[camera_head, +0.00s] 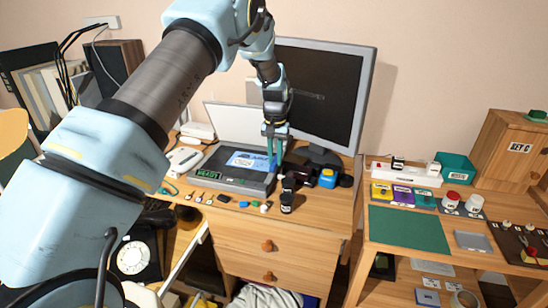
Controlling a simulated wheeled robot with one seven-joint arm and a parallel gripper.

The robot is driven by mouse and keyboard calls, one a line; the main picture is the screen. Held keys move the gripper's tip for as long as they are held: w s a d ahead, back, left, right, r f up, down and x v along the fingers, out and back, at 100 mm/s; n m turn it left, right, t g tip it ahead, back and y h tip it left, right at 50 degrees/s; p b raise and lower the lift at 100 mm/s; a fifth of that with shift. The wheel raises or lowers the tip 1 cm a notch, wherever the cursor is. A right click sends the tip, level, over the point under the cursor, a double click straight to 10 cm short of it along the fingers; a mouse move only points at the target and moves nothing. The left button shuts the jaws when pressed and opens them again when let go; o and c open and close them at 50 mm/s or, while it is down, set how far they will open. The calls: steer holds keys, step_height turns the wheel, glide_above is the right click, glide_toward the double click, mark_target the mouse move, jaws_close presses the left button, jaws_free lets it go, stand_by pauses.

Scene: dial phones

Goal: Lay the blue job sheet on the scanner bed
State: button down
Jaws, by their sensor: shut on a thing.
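The scanner (232,183) stands on the wooden desk in front of the monitor, with its white lid (234,122) raised and a green READY display on its front. The blue job sheet (246,160), with white and darker blue print, is over the scanner bed. I cannot tell whether it rests flat on the bed or hangs just above it. My gripper (275,164) points down at the sheet's right edge and is shut on it. The fingertips hide part of that edge.
A monitor (322,90) stands close behind my gripper. Small dark jars (287,202), a blue-and-yellow item (328,178) and several small pieces sit in front and to the right. A black dial phone (134,257) is at lower left. A green mat (408,229) lies on the right table.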

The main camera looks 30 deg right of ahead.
steer(key=w+f, duration=0.1)
steer(key=w+d+f+b, duration=0.1)
steer(key=w+f, duration=0.1)
steer(key=w+d+f+b, duration=0.1)
steer(key=shift+w+f, duration=0.15)
steer(key=shift+w, duration=0.2)
steer(key=shift+f+b, duration=0.95)
steer(key=shift+f, duration=0.35)
steer(key=c, duration=0.7)
jaws_free()
steer(key=shift+d, duration=0.1)
steer(key=shift+s+r, duration=0.1)
